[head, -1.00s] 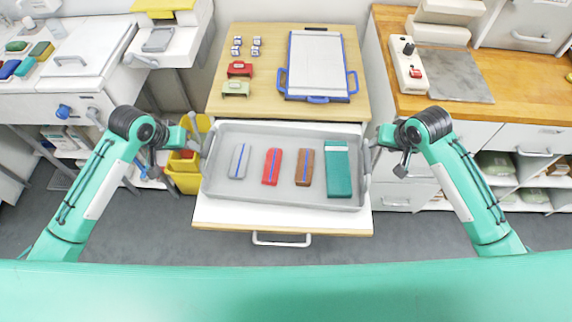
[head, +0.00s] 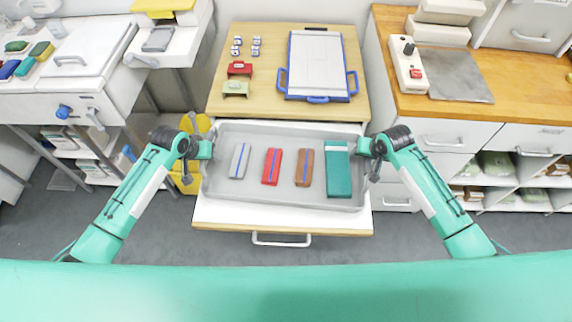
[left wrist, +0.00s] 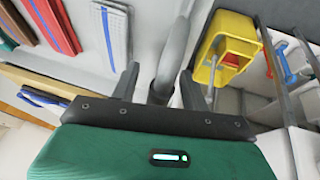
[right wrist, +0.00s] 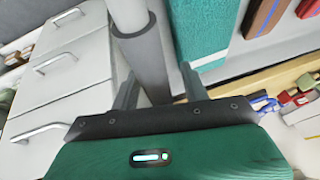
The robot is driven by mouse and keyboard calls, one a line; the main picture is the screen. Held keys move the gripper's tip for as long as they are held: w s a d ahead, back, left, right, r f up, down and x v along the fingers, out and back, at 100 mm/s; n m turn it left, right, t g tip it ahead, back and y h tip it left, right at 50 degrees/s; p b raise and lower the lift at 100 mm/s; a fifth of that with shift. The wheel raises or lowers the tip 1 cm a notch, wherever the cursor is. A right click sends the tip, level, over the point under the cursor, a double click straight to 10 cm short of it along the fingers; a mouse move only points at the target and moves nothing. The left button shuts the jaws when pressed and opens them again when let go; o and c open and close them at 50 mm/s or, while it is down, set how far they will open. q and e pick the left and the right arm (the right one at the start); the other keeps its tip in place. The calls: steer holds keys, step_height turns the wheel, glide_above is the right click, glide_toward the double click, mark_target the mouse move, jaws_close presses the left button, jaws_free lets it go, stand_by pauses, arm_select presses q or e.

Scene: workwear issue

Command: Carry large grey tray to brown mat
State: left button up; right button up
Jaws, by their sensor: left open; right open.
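The large grey tray (head: 262,203) lies level on the white pulled-out drawer. It holds a grey, a red, a brown and a teal folded piece in a row. My left gripper (head: 208,145) is at the tray's left end. In the left wrist view its open fingers (left wrist: 158,85) stand either side of a grey handle bar (left wrist: 172,58). My right gripper (head: 364,148) is at the right end. In the right wrist view its open fingers (right wrist: 160,88) stand either side of the other handle bar (right wrist: 147,62). I cannot make out a brown mat.
Behind the tray, a wooden top (head: 262,100) carries a blue-rimmed board (head: 318,60) and small red and green items. A wooden counter (head: 480,115) with a grey plate (head: 450,75) is at right. A yellow bin (head: 187,185) stands left, below tray level.

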arm_select(q)
steer(key=shift+c, duration=0.5)
arm_select(e)
steer(key=shift+c, duration=0.5)
arm_select(q)
jaws_close()
arm_select(e)
jaws_close()
arm_select(q)
steer(key=shift+r, duration=0.1)
arm_select(e)
steer(key=shift+r, duration=0.15)
